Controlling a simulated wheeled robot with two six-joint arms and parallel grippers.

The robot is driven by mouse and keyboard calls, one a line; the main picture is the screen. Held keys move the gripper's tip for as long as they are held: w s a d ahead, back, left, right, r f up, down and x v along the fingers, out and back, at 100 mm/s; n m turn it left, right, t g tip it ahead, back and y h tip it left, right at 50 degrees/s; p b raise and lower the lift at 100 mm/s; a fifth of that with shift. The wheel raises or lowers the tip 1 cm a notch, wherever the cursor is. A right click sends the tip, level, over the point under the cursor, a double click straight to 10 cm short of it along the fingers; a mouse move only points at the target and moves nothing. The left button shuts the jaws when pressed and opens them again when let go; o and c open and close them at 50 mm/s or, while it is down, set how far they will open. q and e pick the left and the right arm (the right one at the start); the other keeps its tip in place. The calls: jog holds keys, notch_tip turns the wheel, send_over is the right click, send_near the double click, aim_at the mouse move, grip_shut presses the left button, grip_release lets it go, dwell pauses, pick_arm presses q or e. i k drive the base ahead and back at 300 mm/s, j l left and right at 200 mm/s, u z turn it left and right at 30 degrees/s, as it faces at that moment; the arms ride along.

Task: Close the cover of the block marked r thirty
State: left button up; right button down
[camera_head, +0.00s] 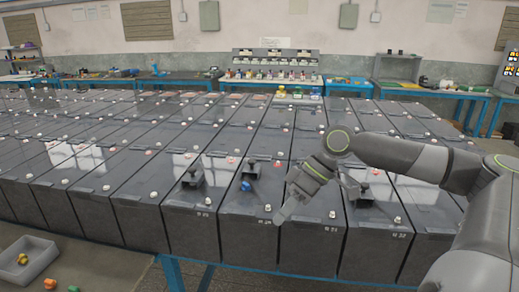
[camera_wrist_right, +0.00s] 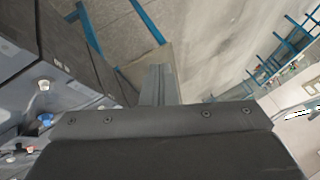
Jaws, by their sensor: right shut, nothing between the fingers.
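A row of dark battery blocks fills the front. Small labels on their front edges are hard to read; the one in front of my right gripper seems to be r thirty (camera_head: 250,205), though I cannot be sure. A blue cap (camera_head: 246,185) shows on its top, with a small dark raised cover (camera_head: 249,169) just behind it. My right gripper (camera_head: 280,220) is shut and empty, pointing down near this block's right front edge, to the right of the blue cap. My left gripper is not in view.
White caps (camera_head: 207,201) dot the tops. A grey bin (camera_head: 28,262) with coloured pieces sits at lower left. Blue benches line the back wall.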

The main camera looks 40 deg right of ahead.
aim_at(251, 167)
jog(key=i+l, duration=0.4)
jog(key=l, duration=0.15)
jog(key=i+l, duration=0.45)
jog(key=l, duration=0.15)
jog(key=i+l, duration=0.4)
jog(key=l, duration=0.15)
